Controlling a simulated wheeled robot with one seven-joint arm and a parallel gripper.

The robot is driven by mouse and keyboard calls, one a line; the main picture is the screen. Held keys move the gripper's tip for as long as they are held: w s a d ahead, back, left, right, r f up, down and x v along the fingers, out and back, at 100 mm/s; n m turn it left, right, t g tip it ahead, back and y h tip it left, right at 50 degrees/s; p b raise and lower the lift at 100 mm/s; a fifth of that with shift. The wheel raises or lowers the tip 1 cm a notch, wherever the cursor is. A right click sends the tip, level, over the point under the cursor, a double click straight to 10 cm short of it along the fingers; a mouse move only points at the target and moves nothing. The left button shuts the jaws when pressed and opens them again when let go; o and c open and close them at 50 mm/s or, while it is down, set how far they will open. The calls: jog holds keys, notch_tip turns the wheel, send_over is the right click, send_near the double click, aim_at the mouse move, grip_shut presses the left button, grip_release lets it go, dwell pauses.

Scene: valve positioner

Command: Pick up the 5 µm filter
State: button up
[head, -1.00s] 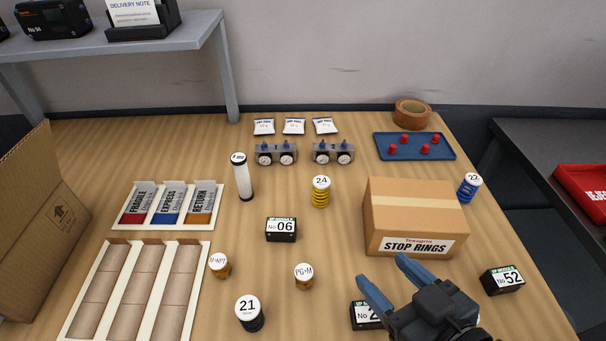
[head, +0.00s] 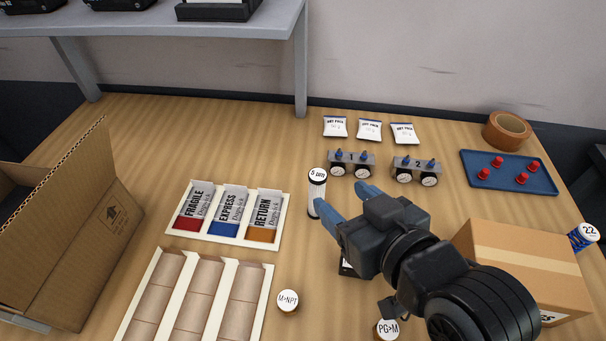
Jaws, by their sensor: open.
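The 5 µm filter (head: 317,192) is a white upright cylinder with a round white label on top reading 5 µm. It stands on the table right of the label tray and left of the gauge blocks. My gripper (head: 339,193) has its two blue fingers apart and nothing between them. The left fingertip overlaps the filter's lower right side in the picture; I cannot tell whether they touch. The filter's base is partly hidden by that finger.
Gauge block 1 (head: 351,164) and gauge block 2 (head: 416,171) stand behind my gripper. The label tray (head: 180,239) lies left of the filter. The M-NPT piece (head: 288,300) stands in front. The stop rings carton (head: 525,262) is at the right. Bare table lies behind the filter.

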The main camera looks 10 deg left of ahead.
aim_at(322, 184)
jog(key=x, duration=0.2)
jog(key=shift+w+a+r, duration=0.15)
jog(key=shift+w+a, duration=0.15)
jog(key=shift+w, duration=0.05)
jog(key=shift+f+p+x, duration=0.15)
jog(key=shift+p+x, duration=0.05)
jog(key=shift+x, duration=1.3)
jog(key=shift+f+p+x, duration=0.15)
jog(key=shift+x, duration=1.35)
jog(key=shift+s, duration=0.2)
grip_shut()
